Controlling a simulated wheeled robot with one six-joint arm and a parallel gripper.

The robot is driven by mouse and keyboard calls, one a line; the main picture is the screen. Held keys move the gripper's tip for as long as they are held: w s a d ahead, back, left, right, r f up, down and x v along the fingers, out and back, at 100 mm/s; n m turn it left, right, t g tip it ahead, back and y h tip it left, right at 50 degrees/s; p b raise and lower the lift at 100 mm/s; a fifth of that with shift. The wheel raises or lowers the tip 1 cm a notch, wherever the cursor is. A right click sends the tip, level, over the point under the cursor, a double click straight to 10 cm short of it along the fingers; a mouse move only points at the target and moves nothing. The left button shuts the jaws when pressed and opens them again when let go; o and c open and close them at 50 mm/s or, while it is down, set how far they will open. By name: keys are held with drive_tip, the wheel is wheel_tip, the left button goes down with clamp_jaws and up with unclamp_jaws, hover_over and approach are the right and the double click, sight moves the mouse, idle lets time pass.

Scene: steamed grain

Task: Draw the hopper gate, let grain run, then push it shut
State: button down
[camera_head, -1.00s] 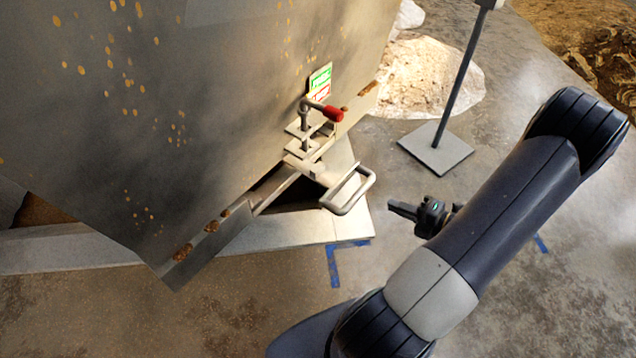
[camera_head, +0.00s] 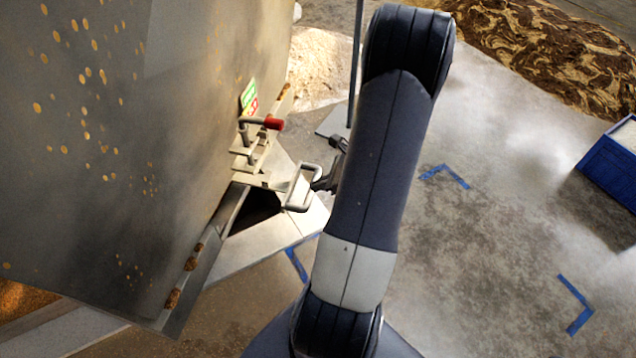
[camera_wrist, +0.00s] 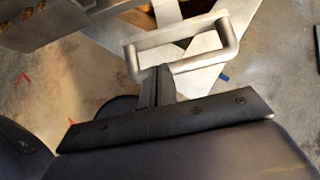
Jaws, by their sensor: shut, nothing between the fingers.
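The grey steel hopper (camera_head: 110,150) fills the left of the head view. Its slide gate (camera_head: 262,180) ends in a pale U-shaped handle (camera_head: 302,188), with a red-tipped clamp lever (camera_head: 272,122) above it. My gripper (camera_head: 318,183) is shut and empty at the handle's right side, partly hidden by my arm. In the wrist view my closed fingers (camera_wrist: 159,75) reach the outer bar of the handle (camera_wrist: 205,60). I cannot tell whether they touch it. A dark gap (camera_head: 255,208) shows under the gate; no grain is seen running.
A blue crate (camera_head: 612,160) stands at the right, and blue tape marks (camera_head: 575,305) lie on the floor. A stand's base (camera_head: 333,122) and a pale grain heap (camera_head: 318,65) are behind my arm.

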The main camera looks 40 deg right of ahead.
sight(281, 187)
drive_tip(key=x, duration=0.7)
drive_tip(key=shift+p, duration=0.3)
drive_tip(key=shift+a, duration=0.1)
drive_tip(key=w+a+b, duration=0.1)
drive_tip(key=w+a, duration=0.1)
drive_tip(key=w, duration=0.1)
drive_tip(key=w+a+b, duration=0.1)
drive_tip(key=w, duration=0.1)
drive_tip(key=shift+w+f+b, duration=0.15)
drive_tip(key=shift+b, duration=0.2)
drive_tip(key=shift+w+a, duration=0.35)
drive_tip(key=shift+w, duration=0.1)
drive_tip(key=shift+r, duration=0.2)
